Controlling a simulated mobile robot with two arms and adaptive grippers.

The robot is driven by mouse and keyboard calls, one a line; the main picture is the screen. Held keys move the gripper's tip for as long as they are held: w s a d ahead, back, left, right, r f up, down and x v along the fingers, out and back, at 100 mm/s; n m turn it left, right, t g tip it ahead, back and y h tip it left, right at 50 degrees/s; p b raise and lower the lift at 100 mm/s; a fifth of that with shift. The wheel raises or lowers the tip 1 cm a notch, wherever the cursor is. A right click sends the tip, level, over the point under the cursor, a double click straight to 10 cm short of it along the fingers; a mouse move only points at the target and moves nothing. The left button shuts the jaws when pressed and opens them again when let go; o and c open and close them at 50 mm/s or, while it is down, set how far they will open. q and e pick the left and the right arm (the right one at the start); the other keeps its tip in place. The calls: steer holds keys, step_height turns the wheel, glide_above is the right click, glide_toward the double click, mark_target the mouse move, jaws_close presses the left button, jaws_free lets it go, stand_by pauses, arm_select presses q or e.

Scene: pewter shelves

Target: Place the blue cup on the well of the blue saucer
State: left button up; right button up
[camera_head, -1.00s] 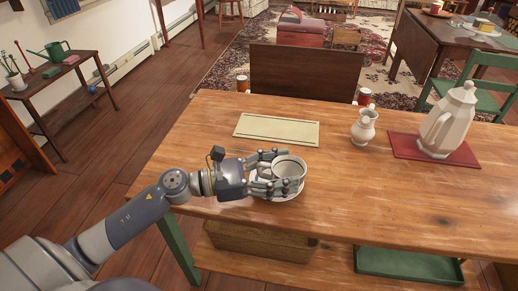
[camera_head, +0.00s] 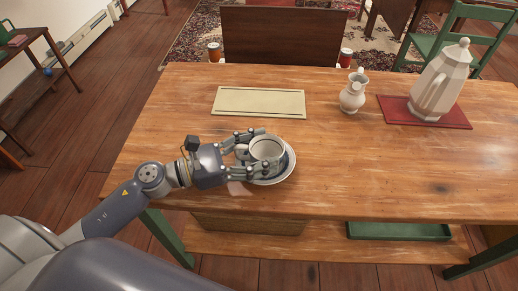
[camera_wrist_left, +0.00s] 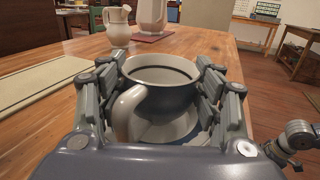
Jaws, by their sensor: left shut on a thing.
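The blue cup (camera_head: 268,146) has a pale rim and handle; its blue-grey body shows in the left wrist view (camera_wrist_left: 175,100). My left gripper (camera_head: 263,153) is shut on it, with fingers on both sides of the cup and the handle toward the palm. The cup is upright, over the blue saucer (camera_head: 288,168), a pale plate with a blue ring. The saucer also shows below the cup in the left wrist view (camera_wrist_left: 165,133). Its well is mostly hidden by the cup, and I cannot tell whether the cup touches it. My right gripper is not in view.
The saucer stands near the front edge of the wooden table (camera_head: 400,170). A cream mat (camera_head: 259,102) lies behind it. A small white jug (camera_head: 352,97) and a tall white pot (camera_head: 440,85) on a red mat (camera_head: 395,112) stand farther right. The table's right front is clear.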

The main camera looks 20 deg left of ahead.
arm_select(q)
steer(key=o, duration=1.1)
steer(key=shift+f, duration=0.25)
steer(key=shift+o, duration=0.2)
steer(key=shift+a+r, duration=0.1)
steer(key=shift+s+a, duration=0.1)
steer(key=shift+a, duration=0.05)
steer(key=shift+b+v, duration=0.35)
steer(key=shift+v, duration=0.7)
steer(key=v, duration=0.8)
steer(key=shift+b, duration=0.35)
steer(key=shift+s+a, duration=0.4)
steer(key=shift+a, duration=0.2)
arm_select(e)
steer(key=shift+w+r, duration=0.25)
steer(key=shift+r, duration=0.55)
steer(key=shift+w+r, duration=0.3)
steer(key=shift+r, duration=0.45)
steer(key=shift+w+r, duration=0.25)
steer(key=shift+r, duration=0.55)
